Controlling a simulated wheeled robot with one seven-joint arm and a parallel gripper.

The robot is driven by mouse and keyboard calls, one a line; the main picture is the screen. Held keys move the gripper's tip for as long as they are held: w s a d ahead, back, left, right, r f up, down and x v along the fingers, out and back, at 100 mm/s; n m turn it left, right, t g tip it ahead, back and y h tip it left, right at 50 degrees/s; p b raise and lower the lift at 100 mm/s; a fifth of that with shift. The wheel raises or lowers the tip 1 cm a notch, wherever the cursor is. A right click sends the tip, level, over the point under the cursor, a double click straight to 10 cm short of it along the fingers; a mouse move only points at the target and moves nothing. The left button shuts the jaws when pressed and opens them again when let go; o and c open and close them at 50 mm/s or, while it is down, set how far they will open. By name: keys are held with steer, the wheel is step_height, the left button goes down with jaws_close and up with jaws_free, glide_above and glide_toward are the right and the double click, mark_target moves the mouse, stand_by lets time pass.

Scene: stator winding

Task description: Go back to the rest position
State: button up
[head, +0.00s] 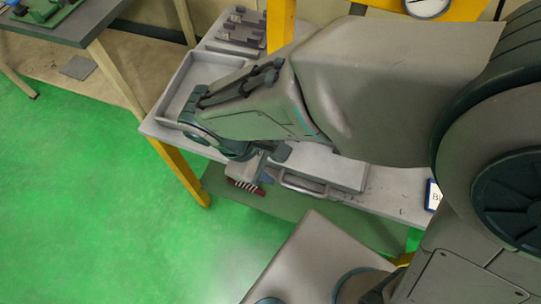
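My arm reaches from the right across the workbench in the head view. My gripper (247,182) is at the arm's far end, pointing down near the front edge of the grey bench (390,189). A small dark red piece (246,188) shows right at the gripper. I cannot tell whether the gripper holds it or it lies beyond. The fingers are small and partly hidden, so their opening is unclear.
A shallow grey tray (177,88) lies on the bench's left part, with dark fixtures (240,28) behind it. Yellow posts (180,172) support the bench. Another table (75,25) stands at upper left. Green floor (90,200) is clear at left.

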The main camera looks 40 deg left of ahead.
steer(key=shift+s+a+r, duration=0.1)
steer(key=shift+s+r, duration=0.05)
steer(key=shift+r, duration=0.25)
steer(key=w+d+r+m+g+y, duration=0.1)
steer(key=w+d+r+m, duration=0.2)
steer(key=w+d+m, duration=0.35)
steer(key=w+d+r+m+g+y, duration=0.1)
steer(key=w+d+r+m, duration=0.25)
steer(key=w+d, duration=0.45)
steer(key=d+r+m+t+y, duration=0.1)
steer(key=d+r+m, duration=0.1)
steer(key=d+m, duration=0.9)
steer(key=d, duration=0.7)
steer(key=shift+s+d+t+y, duration=0.15)
steer(key=shift+s+t+y, duration=0.15)
steer(key=shift+y, duration=0.1)
